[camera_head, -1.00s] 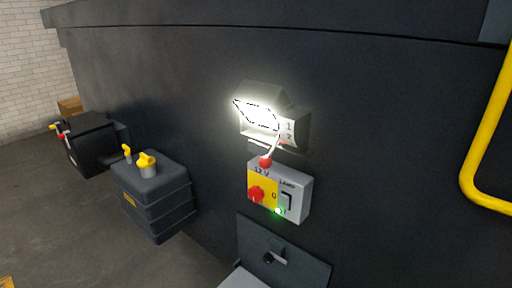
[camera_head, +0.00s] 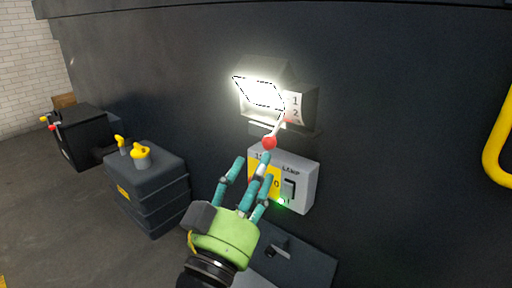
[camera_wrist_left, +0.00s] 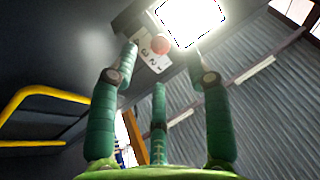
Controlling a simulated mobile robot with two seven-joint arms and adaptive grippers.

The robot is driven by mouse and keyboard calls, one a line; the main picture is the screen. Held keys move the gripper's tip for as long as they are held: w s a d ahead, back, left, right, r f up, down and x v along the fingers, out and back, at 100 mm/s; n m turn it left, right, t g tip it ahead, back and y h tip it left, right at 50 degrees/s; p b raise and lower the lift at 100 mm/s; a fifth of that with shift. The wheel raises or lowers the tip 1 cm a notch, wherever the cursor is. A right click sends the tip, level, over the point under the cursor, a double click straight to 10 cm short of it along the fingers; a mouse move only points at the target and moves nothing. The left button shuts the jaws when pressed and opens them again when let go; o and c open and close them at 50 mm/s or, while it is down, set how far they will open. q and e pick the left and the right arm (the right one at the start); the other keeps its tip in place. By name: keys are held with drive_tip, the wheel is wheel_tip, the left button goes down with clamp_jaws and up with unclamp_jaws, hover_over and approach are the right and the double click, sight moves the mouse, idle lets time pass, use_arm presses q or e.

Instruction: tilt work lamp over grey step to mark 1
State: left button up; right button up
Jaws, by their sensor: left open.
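The work lamp (camera_head: 262,92) glows white on the dark chassis wall, above the grey step (camera_head: 236,279). Beside it is a pale plate with marks 1 and 2 (camera_head: 295,106). A light lever with a red ball knob (camera_head: 269,142) hangs from the lamp, its upper end near mark 2. My left gripper (camera_head: 250,172), green with teal fingers, is open just below the knob. In the left wrist view the lamp (camera_wrist_left: 190,20) and red knob (camera_wrist_left: 161,46) show beyond the spread fingers (camera_wrist_left: 160,75). I cannot tell whether a fingertip touches the knob. My right gripper is not in view.
A switch box (camera_head: 301,188) labelled LAMP sits under the knob, partly hidden by my fingers, with a green light. A dark tank (camera_head: 150,190) with yellow caps and a black box (camera_head: 83,136) stand left. A yellow rail (camera_head: 496,140) is at the right.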

sight(267, 148)
use_arm(q)
drive_tip(key=p+x, duration=0.2)
drive_tip(key=x, duration=0.4)
drive_tip(key=shift+s+r, duration=0.15)
drive_tip(key=shift+w+d+r, duration=0.1)
drive_tip(key=shift+w+d, duration=0.1)
drive_tip(key=shift+w, duration=0.35)
clamp_jaws()
